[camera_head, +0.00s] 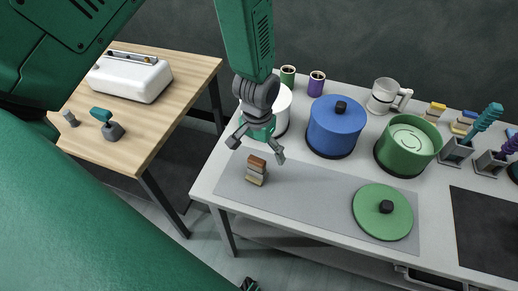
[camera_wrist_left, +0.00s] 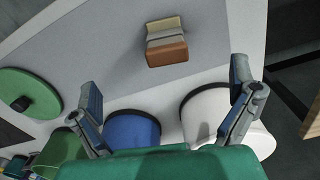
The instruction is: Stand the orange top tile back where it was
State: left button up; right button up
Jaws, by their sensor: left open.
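The orange tile (camera_head: 257,161) sits on top of a small stack with a grey tile and a pale yellowish tile (camera_head: 256,179) under it. The stack stands on the left part of the grey mat (camera_head: 310,197). In the left wrist view the orange tile (camera_wrist_left: 167,54) is the nearest face of the stack, at the upper middle. My left gripper (camera_head: 256,150) is open and empty, its fingers spread above and behind the stack. It appears apart from the tiles; its fingers (camera_wrist_left: 165,75) also show in the left wrist view.
A white pot (camera_head: 282,108), blue pot (camera_head: 335,124) and open green pot (camera_head: 407,145) stand behind the mat. A green lid (camera_head: 383,212) lies on the mat's right part. Small tile stacks (camera_head: 435,111) and brush holders (camera_head: 456,152) stand farther right. The mat's middle is clear.

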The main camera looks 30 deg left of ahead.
pick_arm(q)
jog(key=shift+r+p, duration=0.45)
jog(key=shift+r, duration=0.2)
jog(key=shift+r, duration=0.45)
notch_tip(320, 180, up, 11)
